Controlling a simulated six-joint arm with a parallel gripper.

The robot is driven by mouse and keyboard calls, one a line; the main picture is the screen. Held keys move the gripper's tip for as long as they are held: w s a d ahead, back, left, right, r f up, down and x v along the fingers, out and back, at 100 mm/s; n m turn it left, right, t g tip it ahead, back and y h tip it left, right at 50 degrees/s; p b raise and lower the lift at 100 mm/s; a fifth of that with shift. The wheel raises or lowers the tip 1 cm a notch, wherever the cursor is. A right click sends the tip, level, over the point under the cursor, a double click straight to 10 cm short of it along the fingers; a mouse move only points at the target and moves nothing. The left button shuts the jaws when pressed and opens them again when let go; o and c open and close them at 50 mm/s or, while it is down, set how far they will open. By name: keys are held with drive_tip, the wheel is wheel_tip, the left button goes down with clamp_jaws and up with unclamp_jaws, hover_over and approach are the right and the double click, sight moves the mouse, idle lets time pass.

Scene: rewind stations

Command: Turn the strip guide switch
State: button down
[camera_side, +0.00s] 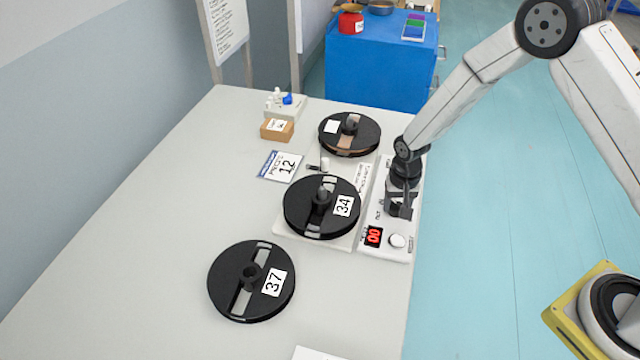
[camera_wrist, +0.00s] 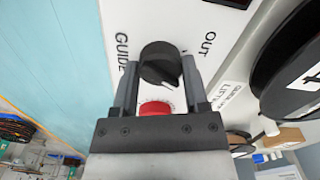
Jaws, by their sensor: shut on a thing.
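The strip guide switch is a black round knob (camera_wrist: 160,62) on a white panel, between printed GUIDE and OUT labels in the wrist view. My gripper (camera_wrist: 158,72) has one finger on each side of it and is shut on it. In the side view my gripper (camera_side: 401,210) points down at the white control panel (camera_side: 385,247) and hides the knob. A red button (camera_wrist: 155,107) shows between the fingers, nearer the palm.
The panel has a red display (camera_side: 373,236) and a white knob (camera_side: 397,240). Reel 34 (camera_side: 300,215) and a rear reel (camera_side: 365,131) sit on the station to its left. Reel 37 (camera_side: 226,283) lies on the table. A brown box (camera_side: 270,133) stands behind.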

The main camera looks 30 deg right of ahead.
sight(398, 204)
drive_tip(key=shift+s, duration=0.1)
drive_tip(key=shift+c, duration=0.5)
unclamp_jaws()
drive_tip(key=shift+r, duration=0.1)
drive_tip(key=shift+r, duration=3.8)
